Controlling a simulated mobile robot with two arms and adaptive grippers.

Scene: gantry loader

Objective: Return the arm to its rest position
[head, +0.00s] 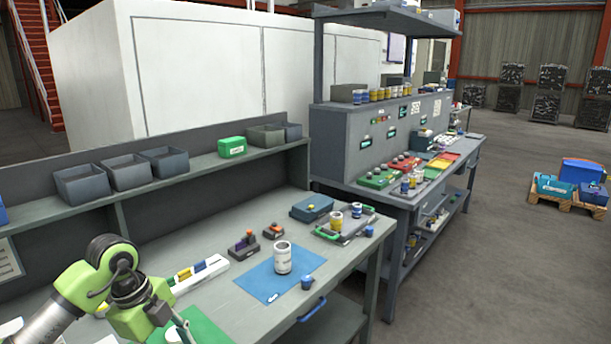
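My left arm, green and dark grey, comes in at the bottom left, in front of the near workbench (215,225). Its end, with my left gripper (184,328), is at the bottom edge over a green mat (205,330). The fingers are small and partly cut off, so I cannot tell whether they are open or shut. No held object can be made out. My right arm and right gripper are not in view.
A white can (283,258) stands on a blue mat (262,280), beside a small blue cup (308,282). A tray (345,228) with small cans lies farther right. Grey bins (82,184) line the shelf. Open floor (510,270) lies at right.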

